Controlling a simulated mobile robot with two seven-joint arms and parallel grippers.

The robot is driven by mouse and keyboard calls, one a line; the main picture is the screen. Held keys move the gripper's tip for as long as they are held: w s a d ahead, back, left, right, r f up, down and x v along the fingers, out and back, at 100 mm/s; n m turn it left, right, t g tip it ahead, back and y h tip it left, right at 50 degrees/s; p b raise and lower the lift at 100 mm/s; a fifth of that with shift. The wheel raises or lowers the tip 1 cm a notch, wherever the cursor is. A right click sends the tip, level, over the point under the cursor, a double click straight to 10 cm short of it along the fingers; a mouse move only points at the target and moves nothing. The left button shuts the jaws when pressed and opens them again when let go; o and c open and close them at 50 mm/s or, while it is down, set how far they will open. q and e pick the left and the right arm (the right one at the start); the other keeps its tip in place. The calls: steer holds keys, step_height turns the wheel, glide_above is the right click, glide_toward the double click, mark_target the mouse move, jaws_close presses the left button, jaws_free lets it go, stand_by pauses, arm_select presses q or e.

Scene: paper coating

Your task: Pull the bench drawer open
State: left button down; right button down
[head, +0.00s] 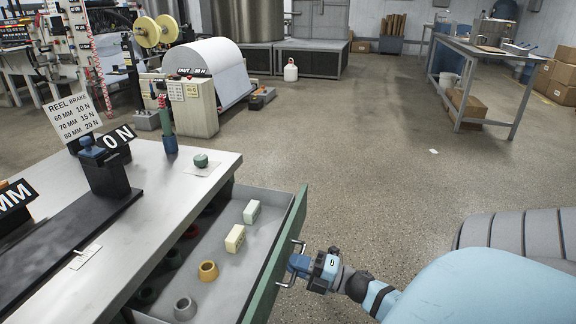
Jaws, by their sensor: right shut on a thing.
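The bench drawer (270,255) stands pulled out from the right side of the metal-topped bench (175,195). It has a green front with a metal bar handle (285,284). My right gripper (294,264) is shut on the handle, on the drawer's outer face. Inside the drawer lie two pale blocks, one nearer (235,238) and one farther (251,212). A yellow ring (208,270), a grey cup-like piece (185,308) and several darker rings are also inside. The bench top hides the drawer's inner left part. My left gripper is not in view.
On the bench stand a dark rail with a blue-knobbed block (100,165), a reel brake sign (72,118) and a green knob (201,160). A paper roll machine (215,70) is behind. The floor (370,170) right of the drawer is clear.

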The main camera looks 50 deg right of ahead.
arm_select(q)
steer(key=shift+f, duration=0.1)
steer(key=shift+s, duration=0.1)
arm_select(e)
steer(key=c, duration=1.2)
jaws_free()
steer(key=shift+o, duration=0.2)
steer(key=shift+s, duration=0.1)
